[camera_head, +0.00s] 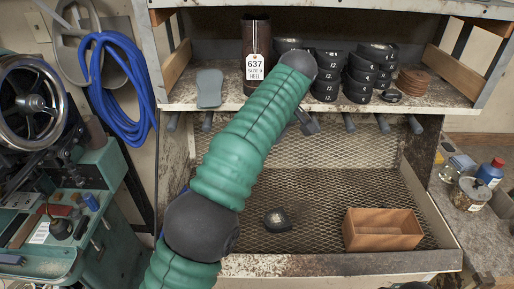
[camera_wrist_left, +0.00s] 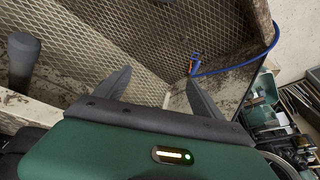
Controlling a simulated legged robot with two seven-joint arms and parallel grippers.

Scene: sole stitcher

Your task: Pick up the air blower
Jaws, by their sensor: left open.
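The air blower (camera_wrist_left: 194,65) is a small blue and orange piece on the end of a blue hose (camera_wrist_left: 238,66); in the left wrist view it is at the mesh bin's side wall. In the head view my left arm hides that spot, with only a bit of blue beside the arm's elbow. My left gripper (camera_wrist_left: 158,78) is open with nothing between its fingers, and the blower appears beyond the right finger's tip, apart from it. In the head view the gripper (camera_head: 307,123) is mostly hidden behind my forearm, below the shelf. My right gripper is not in view.
A shelf (camera_head: 215,103) with stacked black heels (camera_head: 360,72) and a brown tube (camera_head: 257,35) runs above the mesh bin (camera_head: 330,190). The bin holds a wooden box (camera_head: 382,230) and a dark round piece (camera_head: 277,220). A green machine (camera_head: 100,165) stands left.

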